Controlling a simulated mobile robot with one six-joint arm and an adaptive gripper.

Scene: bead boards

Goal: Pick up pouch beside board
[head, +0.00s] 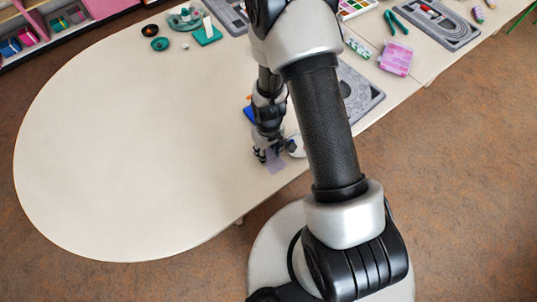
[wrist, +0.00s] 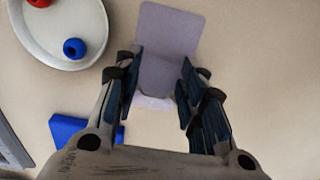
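A flat lilac pouch (wrist: 170,40) with rounded corners lies on the cream table in the wrist view; its lower end has a paler strip. In the head view only a lilac part (head: 276,166) shows under my gripper (head: 265,155). My gripper (wrist: 158,92) is open, its dark fingers on either side of the pouch's near end, with gaps between. I cannot tell how high the fingertips are above the table. A grey board (head: 362,92) lies behind my arm, partly hidden; a grey edge (wrist: 12,150) shows at the left of the wrist view.
A white dish (wrist: 100,58) with a blue bead (wrist: 74,48) and a red bead (wrist: 40,2) stands close to the left finger. A blue block (wrist: 70,130) lies nearby. A pink patterned item (head: 396,57) lies farther back. The table's left is clear.

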